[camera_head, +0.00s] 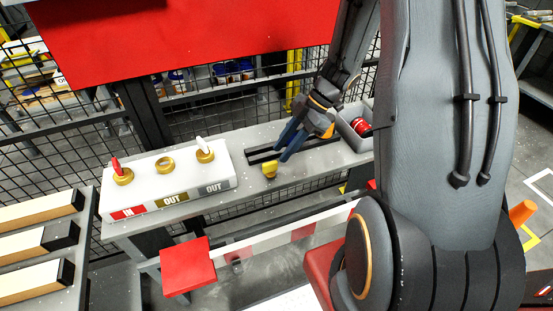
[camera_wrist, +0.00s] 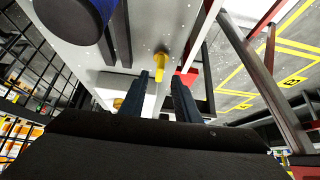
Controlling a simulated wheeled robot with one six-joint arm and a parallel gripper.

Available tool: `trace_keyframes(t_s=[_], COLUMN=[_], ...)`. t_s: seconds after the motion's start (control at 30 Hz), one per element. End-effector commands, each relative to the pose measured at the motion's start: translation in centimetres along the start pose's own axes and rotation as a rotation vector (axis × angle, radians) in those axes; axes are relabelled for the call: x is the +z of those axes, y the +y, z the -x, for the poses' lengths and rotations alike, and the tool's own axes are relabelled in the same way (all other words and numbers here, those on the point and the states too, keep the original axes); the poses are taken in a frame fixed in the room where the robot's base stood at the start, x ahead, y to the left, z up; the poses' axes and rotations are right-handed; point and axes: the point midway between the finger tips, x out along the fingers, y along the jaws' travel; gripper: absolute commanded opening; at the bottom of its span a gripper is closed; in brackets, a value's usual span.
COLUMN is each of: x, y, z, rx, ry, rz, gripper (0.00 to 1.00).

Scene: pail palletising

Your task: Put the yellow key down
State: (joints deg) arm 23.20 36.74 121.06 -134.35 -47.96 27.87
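The yellow key (camera_head: 270,169) is on the grey shelf (camera_head: 258,135), near its front edge and right of the white key box (camera_head: 168,185). In the wrist view the yellow key (camera_wrist: 161,63) shows just beyond the fingertips, in line with one finger. My gripper (camera_head: 284,150) is low over the shelf, its two blue fingers apart, with a gap between them in the wrist view (camera_wrist: 168,82). The key appears outside that gap; whether a fingertip touches it I cannot tell. The box has three brass rings: a red key (camera_head: 116,167) left, a white key (camera_head: 201,145) right, the middle ring (camera_head: 165,165) empty.
A grey bin (camera_head: 352,139) with a red item stands at the shelf's right end. Dark slots (camera_head: 262,152) lie behind the key. A mesh fence and a red panel (camera_head: 180,35) stand behind. A red square plate (camera_head: 187,266) is below the shelf.

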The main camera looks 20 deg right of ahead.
Motion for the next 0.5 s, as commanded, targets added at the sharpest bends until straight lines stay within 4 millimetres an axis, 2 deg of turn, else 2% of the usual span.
trace_keyframes(t_s=[0.03,0.2,0.33,0.5], x=[0.1,0.1,0.1,-0.3], y=[0.2,0.1,0.1,0.6], z=[1.2,4.3,5.8,6.7], rx=[0.005,0.003,0.002,0.024], ry=[-0.001,-0.001,0.0,-0.001], rz=[0.002,0.001,0.0,-0.003], gripper=[0.29,0.29,0.29,0.29])
